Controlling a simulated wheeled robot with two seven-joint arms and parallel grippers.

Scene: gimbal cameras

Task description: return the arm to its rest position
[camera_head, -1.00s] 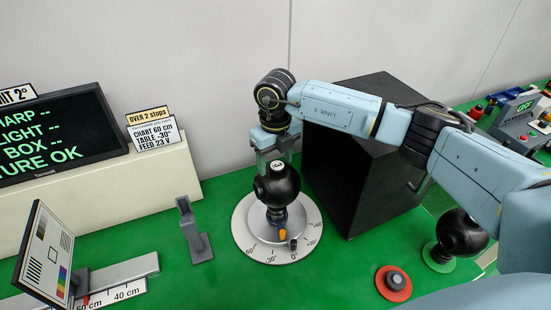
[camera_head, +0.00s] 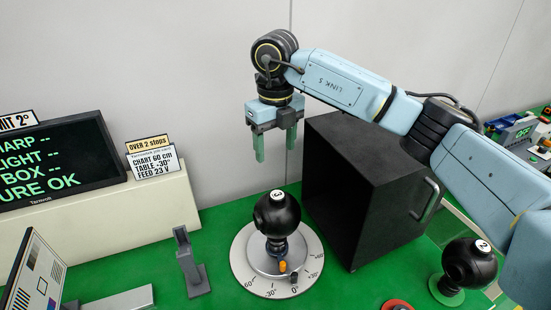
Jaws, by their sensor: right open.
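My right arm comes in from the right, and my right gripper (camera_head: 275,143) hangs from its end, fingers pointing down. It is open and empty. It is above the black ball-shaped gimbal camera marked 3 (camera_head: 277,213), with a clear gap between the fingertips and the ball. That camera stands upright on the round grey turntable (camera_head: 245,268) with angle marks, where an orange knob (camera_head: 282,266) shows at the front. My left gripper is not in view.
A black box with a handle (camera_head: 360,195) stands right of the turntable, under my arm. Camera 2 (camera_head: 468,264) sits on a green base at the right. A screen (camera_head: 50,160), a grey bracket (camera_head: 190,262) and a test chart (camera_head: 35,275) stand at the left.

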